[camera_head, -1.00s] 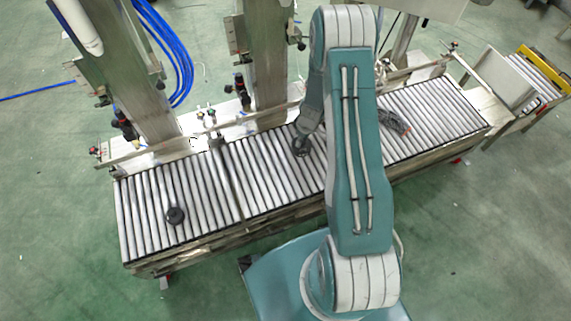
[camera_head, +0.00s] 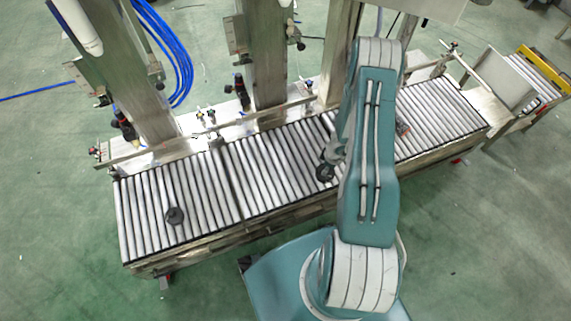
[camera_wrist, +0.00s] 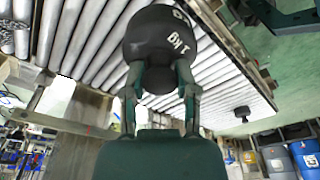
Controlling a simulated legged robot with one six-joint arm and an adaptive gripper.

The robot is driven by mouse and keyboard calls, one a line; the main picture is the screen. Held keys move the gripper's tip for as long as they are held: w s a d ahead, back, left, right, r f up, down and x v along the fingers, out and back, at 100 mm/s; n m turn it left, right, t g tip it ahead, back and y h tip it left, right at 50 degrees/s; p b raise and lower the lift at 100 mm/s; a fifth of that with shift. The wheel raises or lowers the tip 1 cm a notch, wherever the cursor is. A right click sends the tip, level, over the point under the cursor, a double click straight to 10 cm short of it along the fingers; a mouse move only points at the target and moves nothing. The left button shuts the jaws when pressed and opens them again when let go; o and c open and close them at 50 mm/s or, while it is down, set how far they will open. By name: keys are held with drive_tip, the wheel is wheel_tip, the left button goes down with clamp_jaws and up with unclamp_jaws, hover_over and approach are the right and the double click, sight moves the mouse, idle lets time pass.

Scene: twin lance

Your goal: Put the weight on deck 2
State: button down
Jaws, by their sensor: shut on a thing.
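In the head view a dark round shape at the end of my arm, apparently the weight (camera_head: 325,173), is over the right-hand part of the roller conveyor (camera_head: 275,165). Its exact height above the rollers cannot be told. No deck number is readable on the conveyor.
Steel posts (camera_head: 262,60) and a rail line the far edge. Many rollers are bare.

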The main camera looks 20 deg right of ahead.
drive_tip(key=shift+w+a+f, duration=0.1)
drive_tip(key=shift+w+f, duration=0.15)
drive_tip(key=shift+f, duration=0.05)
drive_tip(key=w+a+f, duration=0.8)
drive_tip(key=w+f, duration=0.1)
drive_tip(key=shift+w+a, duration=0.25)
drive_tip(key=shift+a, duration=0.05)
drive_tip(key=shift+w+a+f, duration=0.1)
drive_tip(key=shift+f, duration=0.8)
drive_tip(key=shift+w+a+f, duration=0.1)
drive_tip(key=shift+f, duration=0.8)
drive_tip(key=shift+c, duration=1.9)
unclamp_jaws()
drive_tip(key=shift+f, duration=0.1)
